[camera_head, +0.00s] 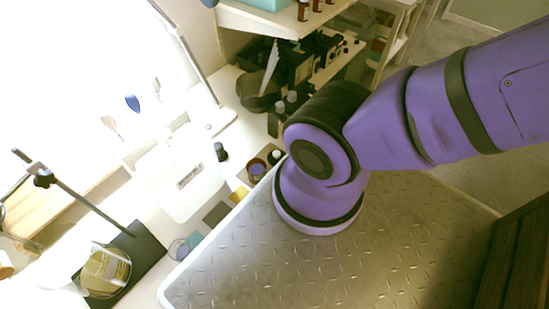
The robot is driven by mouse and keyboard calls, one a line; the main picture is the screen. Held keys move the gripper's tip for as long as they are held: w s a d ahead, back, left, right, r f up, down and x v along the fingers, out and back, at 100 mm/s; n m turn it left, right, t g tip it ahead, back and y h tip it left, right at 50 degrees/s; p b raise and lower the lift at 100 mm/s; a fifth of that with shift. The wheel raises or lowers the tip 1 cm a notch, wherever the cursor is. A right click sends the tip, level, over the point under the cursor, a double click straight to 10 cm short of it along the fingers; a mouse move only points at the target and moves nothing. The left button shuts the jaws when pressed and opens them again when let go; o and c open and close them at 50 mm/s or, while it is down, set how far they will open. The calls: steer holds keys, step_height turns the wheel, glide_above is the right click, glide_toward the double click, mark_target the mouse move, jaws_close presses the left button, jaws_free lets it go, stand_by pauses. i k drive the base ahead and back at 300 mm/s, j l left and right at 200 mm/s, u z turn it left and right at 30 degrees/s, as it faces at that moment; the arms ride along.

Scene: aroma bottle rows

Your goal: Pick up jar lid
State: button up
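I cannot make out a jar lid for certain. A small round brown jar-like thing (257,168) with a bluish top stands on the white bench, close to my arm. A smaller round thing with a pale top (275,156) is beside it. Both are too small to tell whether either top is a loose lid. My purple arm reaches in from the right and bends down at its dark joint. My gripper is not in view, so I cannot see whether it holds anything.
A white scale-like device (182,178) sits on the white bench, with a small dark bottle (220,152) next to it. A glass beaker (106,268) and a stand with a rod (90,205) are at the lower left. A shelf with brown bottles (303,10) is above.

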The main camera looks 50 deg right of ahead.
mark_target(274, 156)
steer(key=k+l+u, duration=0.25)
steer(key=k+l, duration=0.2)
steer(key=k+l+u, duration=0.3)
steer(key=k, duration=0.25)
